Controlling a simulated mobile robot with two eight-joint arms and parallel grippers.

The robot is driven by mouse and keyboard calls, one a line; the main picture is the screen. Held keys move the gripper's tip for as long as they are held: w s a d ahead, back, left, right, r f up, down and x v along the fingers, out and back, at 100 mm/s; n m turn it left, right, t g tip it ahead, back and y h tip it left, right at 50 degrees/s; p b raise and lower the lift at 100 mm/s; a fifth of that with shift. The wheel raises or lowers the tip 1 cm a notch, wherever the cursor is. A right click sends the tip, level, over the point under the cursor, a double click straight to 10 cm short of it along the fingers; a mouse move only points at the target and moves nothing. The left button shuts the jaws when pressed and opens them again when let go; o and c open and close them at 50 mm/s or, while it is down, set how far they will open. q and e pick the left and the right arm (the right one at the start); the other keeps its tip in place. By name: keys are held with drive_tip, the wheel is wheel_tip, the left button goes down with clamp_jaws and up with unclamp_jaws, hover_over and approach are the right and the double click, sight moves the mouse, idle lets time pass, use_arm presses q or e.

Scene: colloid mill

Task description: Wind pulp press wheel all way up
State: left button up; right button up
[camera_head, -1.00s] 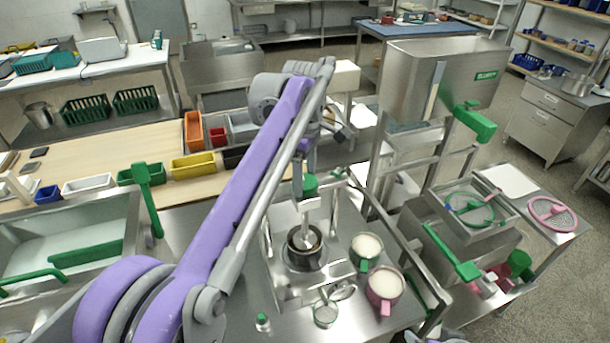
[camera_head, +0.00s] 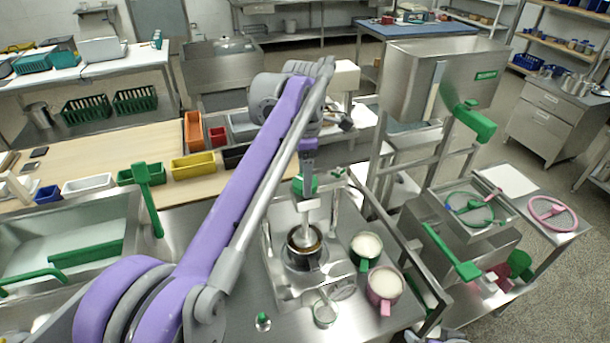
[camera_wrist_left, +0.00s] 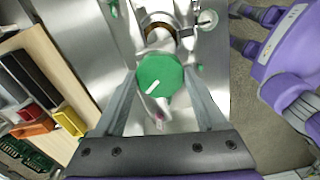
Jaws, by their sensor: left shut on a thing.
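The green press wheel (camera_wrist_left: 160,75), a round knob with a white mark, sits between the two fingers of my left gripper (camera_wrist_left: 160,82). The gripper is shut on it. In the head view the green wheel (camera_head: 304,186) shows below my left wrist, at the top of the steel press. Below it, the press plunger (camera_head: 305,235) stands upright over a dark-rimmed pot (camera_head: 303,250), and its lower end is in or just at the pot's mouth. My fingers are mostly hidden in the head view.
A green mug (camera_head: 366,250) and a pink mug (camera_head: 384,287), both with pale contents, stand right of the press. A small glass dish (camera_head: 325,312) is in front. Steel uprights flank the press. A steel machine with a green lever (camera_head: 452,250) stands to the right.

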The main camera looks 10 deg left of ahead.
use_arm(q)
drive_tip(key=shift+r, duration=0.1)
drive_tip(key=o, duration=1.3)
wheel_tip(320, 180, up, 11)
drive_tip(key=shift+f, duration=0.1)
